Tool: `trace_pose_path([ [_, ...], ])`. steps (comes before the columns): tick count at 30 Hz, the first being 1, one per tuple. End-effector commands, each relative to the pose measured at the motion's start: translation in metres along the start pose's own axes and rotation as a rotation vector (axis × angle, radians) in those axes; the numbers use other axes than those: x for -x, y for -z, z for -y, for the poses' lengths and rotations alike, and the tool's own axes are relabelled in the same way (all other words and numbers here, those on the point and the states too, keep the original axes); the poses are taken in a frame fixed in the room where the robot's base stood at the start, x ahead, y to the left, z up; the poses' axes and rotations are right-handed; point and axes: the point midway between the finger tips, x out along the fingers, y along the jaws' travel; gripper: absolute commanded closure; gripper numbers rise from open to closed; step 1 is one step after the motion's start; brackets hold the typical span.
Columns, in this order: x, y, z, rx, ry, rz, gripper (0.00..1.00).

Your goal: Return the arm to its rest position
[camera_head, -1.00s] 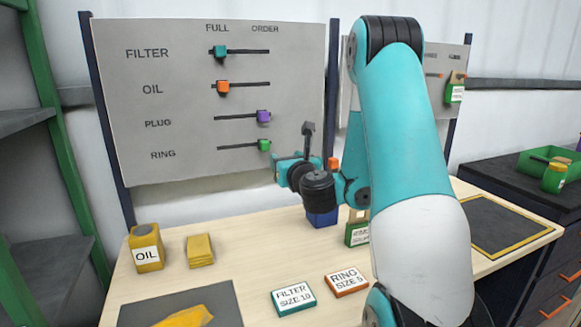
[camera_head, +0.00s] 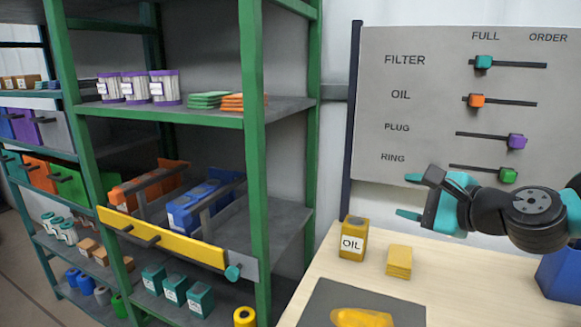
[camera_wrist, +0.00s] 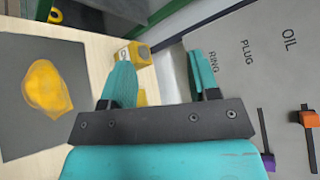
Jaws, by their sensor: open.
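My gripper (camera_head: 408,196) is open and empty. The yellow OIL can (camera_head: 353,240) stands on the table below my gripper. It shows past the fingers in the wrist view (camera_wrist: 138,53). Most of my arm is outside the head view.
A green shelf rack (camera_head: 255,150) with several parts stands at the left. On the table are a yellow stack (camera_head: 399,262), a dark mat (camera_head: 318,308) with a yellow cloth-like item (camera_head: 362,318), and a blue bin (camera_head: 562,275) at the right edge.

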Motion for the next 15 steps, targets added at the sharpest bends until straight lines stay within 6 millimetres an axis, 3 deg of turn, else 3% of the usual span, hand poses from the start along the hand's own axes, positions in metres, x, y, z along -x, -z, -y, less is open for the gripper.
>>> trace_pose_path([
  [1, -0.001, -0.039, -0.021, 0.207, -0.126, 0.094, 0.45],
  [3, 0.009, -0.080, -0.056, 0.507, -0.304, 0.228, 0.45],
  [6, 0.040, -0.118, -0.100, 0.912, -0.522, 0.433, 0.45],
  [10, 0.088, -0.140, -0.136, 1.325, -0.732, 0.688, 0.45],
  [15, 0.135, -0.144, -0.153, 1.614, -0.886, 0.918, 0.45],
])
